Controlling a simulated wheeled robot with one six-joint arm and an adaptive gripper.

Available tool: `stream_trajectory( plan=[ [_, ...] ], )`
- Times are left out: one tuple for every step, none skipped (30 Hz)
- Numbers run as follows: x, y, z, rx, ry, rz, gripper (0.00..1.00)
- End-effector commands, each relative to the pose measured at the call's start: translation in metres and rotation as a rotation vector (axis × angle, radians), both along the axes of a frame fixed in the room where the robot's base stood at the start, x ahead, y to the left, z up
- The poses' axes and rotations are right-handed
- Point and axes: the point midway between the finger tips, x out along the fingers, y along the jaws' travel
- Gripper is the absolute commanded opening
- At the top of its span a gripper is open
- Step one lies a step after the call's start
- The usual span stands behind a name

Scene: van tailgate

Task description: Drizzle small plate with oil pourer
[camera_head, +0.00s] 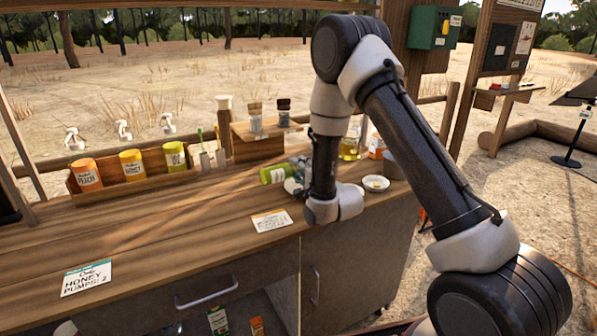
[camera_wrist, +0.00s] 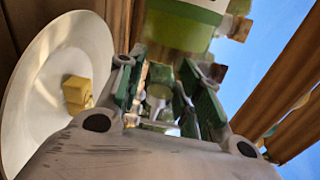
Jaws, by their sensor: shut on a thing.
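The oil pourer (camera_head: 272,175) looks like a green bottle with a pale label, tipped well over at my gripper (camera_head: 297,178) in the head view. My gripper appears shut on it; the grip itself is partly hidden by my arm. In the wrist view, a green labelled bottle (camera_wrist: 183,28) shows blurred just past the fingers of my gripper (camera_wrist: 158,95). The small plate (camera_head: 376,189), white with a yellow cube (camera_head: 376,182) on it, lies on the counter right of my gripper. The plate (camera_wrist: 25,110) also shows at the wrist view's left. No oil stream is discernible.
A wooden rack with orange (camera_head: 86,174), yellow (camera_head: 132,165) and yellow-green jars (camera_head: 174,156) stands at the left. Shakers (camera_head: 284,112) stand on a wooden stand behind. A yellow-oil container (camera_head: 350,149) stands behind my arm.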

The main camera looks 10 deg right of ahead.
Motion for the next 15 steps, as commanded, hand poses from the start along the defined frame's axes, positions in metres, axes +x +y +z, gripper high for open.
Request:
stream_trajectory(
  plan=[
    [0.001, -0.002, 0.005, -0.059, -0.023, -0.001, 0.0],
    [0.001, -0.003, 0.007, -0.096, -0.035, -0.001, 0.0],
    [0.002, -0.005, 0.009, -0.142, -0.049, -0.001, 0.0],
    [0.002, -0.006, 0.011, -0.172, -0.058, -0.001, 0.0],
    [0.002, -0.006, 0.012, -0.198, -0.066, -0.001, 0.0],
    [0.002, -0.006, 0.014, -0.231, -0.077, 0.0, 0.0],
    [0.002, -0.006, 0.016, -0.253, -0.084, -0.001, 0.0],
    [0.002, -0.005, 0.018, -0.274, -0.092, 0.0, 0.0],
    [0.001, -0.004, 0.022, -0.304, -0.101, 0.0, 0.0],
    [0.001, -0.002, 0.025, -0.327, -0.11, 0.001, 0.0],
    [0.0, 0.0, 0.028, -0.355, -0.119, 0.001, 0.0],
    [0.0, 0.002, 0.033, -0.398, -0.134, 0.001, 0.0],
    [-0.001, 0.004, 0.038, -0.434, -0.146, 0.001, 0.0],
    [-0.001, 0.006, 0.042, -0.473, -0.159, 0.0, 0.0],
    [-0.002, 0.009, 0.049, -0.528, -0.177, 0.001, 0.0]
  ],
)
